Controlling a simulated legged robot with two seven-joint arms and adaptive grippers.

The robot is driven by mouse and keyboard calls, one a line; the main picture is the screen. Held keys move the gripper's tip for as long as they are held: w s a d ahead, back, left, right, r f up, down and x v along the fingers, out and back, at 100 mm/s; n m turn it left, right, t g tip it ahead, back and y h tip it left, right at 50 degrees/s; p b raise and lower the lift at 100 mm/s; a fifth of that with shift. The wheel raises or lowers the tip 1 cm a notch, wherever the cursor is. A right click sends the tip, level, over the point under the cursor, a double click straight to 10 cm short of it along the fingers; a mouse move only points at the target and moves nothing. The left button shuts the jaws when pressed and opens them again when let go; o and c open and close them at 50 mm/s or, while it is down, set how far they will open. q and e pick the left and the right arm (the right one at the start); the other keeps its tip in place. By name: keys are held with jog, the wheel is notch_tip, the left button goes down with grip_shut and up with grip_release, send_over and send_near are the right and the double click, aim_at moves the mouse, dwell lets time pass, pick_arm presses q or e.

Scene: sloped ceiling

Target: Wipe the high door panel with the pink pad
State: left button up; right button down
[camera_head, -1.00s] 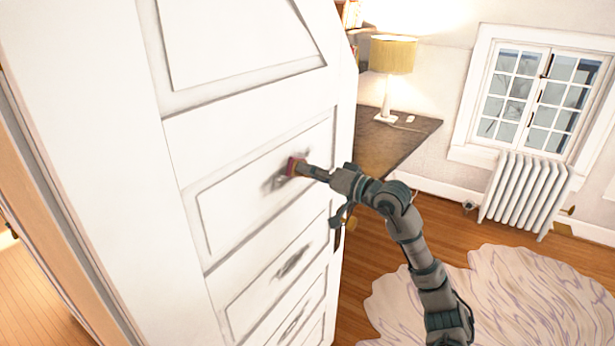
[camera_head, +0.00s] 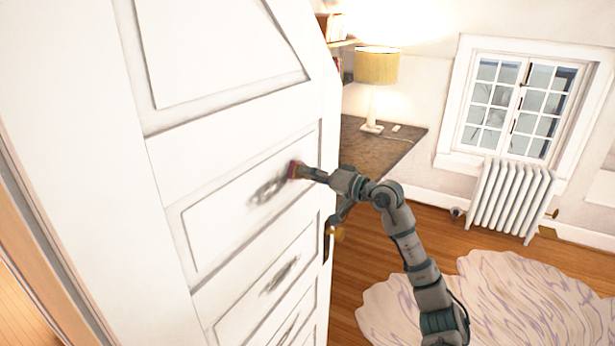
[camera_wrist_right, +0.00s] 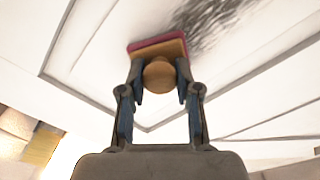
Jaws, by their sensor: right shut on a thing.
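The white door (camera_head: 170,150) fills the left of the head view. Its upper middle panel (camera_head: 215,225) bears a dark grey smudge (camera_head: 266,190), which also shows in the right wrist view (camera_wrist_right: 210,20). My right gripper (camera_head: 308,174) is shut on the round wooden knob (camera_wrist_right: 159,76) of the pink pad (camera_head: 294,171). The pad's pink edge (camera_wrist_right: 150,43) lies against or very close to the panel, just right of the smudge in the head view; exact contact cannot be told. My left gripper is not in view.
A dark desk (camera_head: 385,150) with a lamp (camera_head: 376,70) stands behind the door. A radiator (camera_head: 506,198) sits under the window. A pale rug (camera_head: 490,305) covers part of the wooden floor.

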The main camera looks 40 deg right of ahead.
jog(key=d, duration=0.1)
jog(key=w+d, duration=0.1)
jog(key=d, duration=0.1)
jog(key=shift+w+d+f, duration=0.15)
jog(key=shift+d, duration=0.1)
